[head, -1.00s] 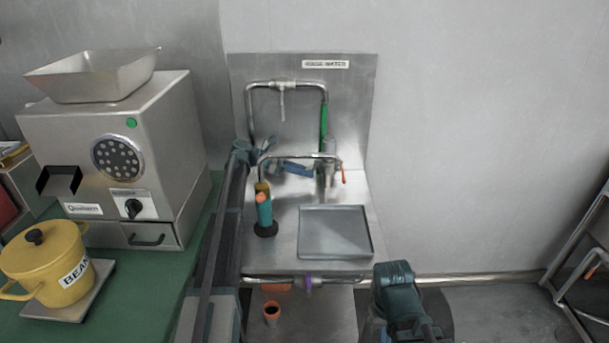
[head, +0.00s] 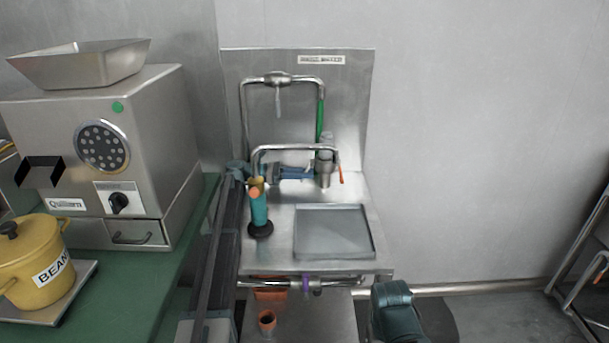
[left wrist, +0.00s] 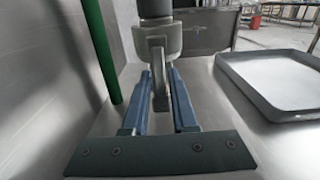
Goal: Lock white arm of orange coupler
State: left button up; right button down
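A grey metal coupler (head: 324,168) hangs at the down-turned end of the curved pipe over the sink bench. A small orange lever (head: 342,178) sticks out on its right side. My left gripper (head: 306,173) reaches the coupler from the left. In the left wrist view its two blue fingers (left wrist: 160,90) lie parallel with a gap between them. A pale grey arm of the coupler (left wrist: 158,62) hangs down into that gap. The fingers look open around it; whether they touch it cannot be told. My right gripper is not in view; only a dark part of my right arm shows.
A green rod (head: 320,120) stands behind the coupler. A shallow metal tray (head: 374,248) lies on the bench to the front. The grinder (head: 150,110) stands on a green counter at left.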

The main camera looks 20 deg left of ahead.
pick_arm(q)
jog(key=shift+o, duration=1.2)
